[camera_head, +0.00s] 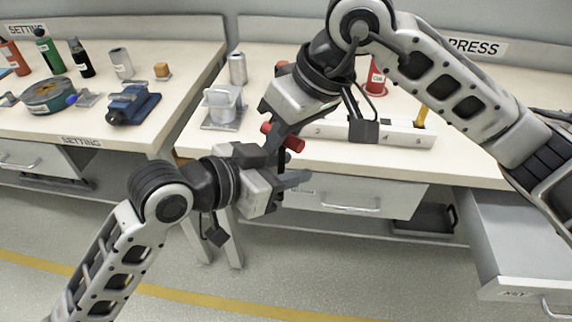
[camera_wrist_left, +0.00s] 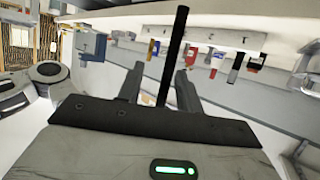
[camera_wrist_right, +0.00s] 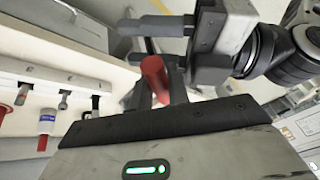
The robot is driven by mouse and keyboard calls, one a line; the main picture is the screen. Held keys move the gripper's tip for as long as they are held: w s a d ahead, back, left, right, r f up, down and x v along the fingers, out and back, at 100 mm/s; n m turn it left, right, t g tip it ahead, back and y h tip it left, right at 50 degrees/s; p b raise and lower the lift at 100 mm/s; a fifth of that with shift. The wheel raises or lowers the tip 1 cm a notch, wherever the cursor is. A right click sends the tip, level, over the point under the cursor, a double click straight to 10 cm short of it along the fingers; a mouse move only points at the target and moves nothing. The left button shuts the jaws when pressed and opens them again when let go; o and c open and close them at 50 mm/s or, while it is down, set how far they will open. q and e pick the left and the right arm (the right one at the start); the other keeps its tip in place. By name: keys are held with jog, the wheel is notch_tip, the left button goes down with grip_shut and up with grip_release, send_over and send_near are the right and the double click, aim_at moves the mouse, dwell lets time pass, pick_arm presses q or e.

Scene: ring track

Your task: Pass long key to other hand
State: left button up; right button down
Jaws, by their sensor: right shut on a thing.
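The long key has a red crossbar handle (camera_head: 293,143) and a thin black shaft (camera_head: 281,160). My right gripper (camera_head: 281,136) is shut on the red handle; in the right wrist view the handle's red end (camera_wrist_right: 154,76) sticks out between the fingers. The shaft hangs down from the handle. My left gripper (camera_head: 281,167) is open just below. In the left wrist view the black shaft (camera_wrist_left: 174,55) stands between the spread fingers, with gaps on both sides. The shaft's lower end is hidden.
A numbered white rack (camera_head: 390,133) is on the bench behind, holding several tools. A grey metal fixture (camera_head: 222,107) stands to its left. The left bench carries a blue vise (camera_head: 133,104) and bottles. An open drawer (camera_head: 520,245) juts out at right.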

pick_arm(q)
jog(key=shift+d, duration=0.1)
grip_shut()
pick_arm(e)
jog(key=c, duration=1.3)
grip_release()
jog(key=shift+o, duration=0.2)
jog(key=shift+r, duration=0.1)
